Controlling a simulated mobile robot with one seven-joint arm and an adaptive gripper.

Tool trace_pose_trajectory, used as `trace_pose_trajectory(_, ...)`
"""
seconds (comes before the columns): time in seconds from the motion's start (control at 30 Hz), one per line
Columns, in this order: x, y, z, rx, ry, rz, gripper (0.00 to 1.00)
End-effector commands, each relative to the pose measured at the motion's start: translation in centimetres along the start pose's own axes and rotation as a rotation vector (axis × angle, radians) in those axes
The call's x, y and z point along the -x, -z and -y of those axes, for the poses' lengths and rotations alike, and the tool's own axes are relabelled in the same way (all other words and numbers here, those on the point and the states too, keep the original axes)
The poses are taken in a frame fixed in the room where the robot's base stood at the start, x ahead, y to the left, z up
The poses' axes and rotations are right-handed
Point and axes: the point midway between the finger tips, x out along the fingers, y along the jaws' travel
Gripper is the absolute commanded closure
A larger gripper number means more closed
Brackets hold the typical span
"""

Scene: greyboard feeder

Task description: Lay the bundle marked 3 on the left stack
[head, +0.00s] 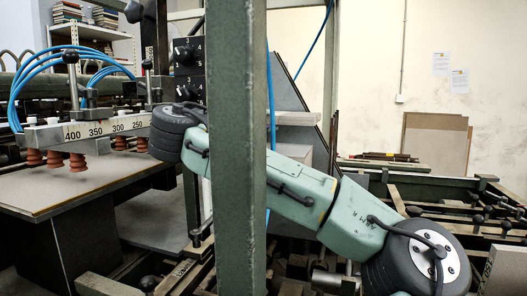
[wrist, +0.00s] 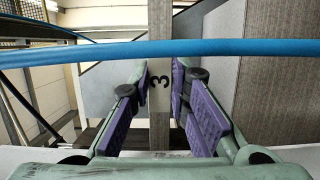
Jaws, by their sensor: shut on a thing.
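My gripper (wrist: 160,74) shows in the wrist view with its two purple-padded fingers on either side of a narrow grey bundle marked 3 (wrist: 159,118). It is shut on this bundle, whose marked edge runs up the picture between the fingers. In the head view my gripper is not visible; my arm reaches up and left behind a green post. A stack with a flat grey-brown top (head: 85,188) stands at the left in the head view, under the red suction cups. The bundle in my gripper cannot be made out in the head view.
A suction bar (head: 95,128) with a number scale hangs low over the left stack. A green post (head: 237,150) stands in front of my arm. A blue hose (wrist: 160,52) crosses the wrist view. A grey slab (head: 505,272) with an unclear mark is at lower right.

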Motion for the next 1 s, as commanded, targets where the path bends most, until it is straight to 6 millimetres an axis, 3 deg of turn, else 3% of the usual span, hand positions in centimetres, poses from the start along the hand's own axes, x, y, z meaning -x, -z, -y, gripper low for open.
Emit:
trace_pose_trajectory(0.5, 0.0, 0.0, 6.3, 0.001, -0.003, -0.001, 1.00)
trace_pose_trajectory(0.8, 0.0, 0.0, 7.3, -0.002, -0.003, 0.000, 1.00)
trace_pose_trajectory(0.83, -0.1, 0.0, 7.4, 0.000, 0.000, 0.000, 0.82)
trace_pose_trajectory(1.0, -0.1, 0.0, 7.4, -0.001, 0.000, 0.000, 0.71)
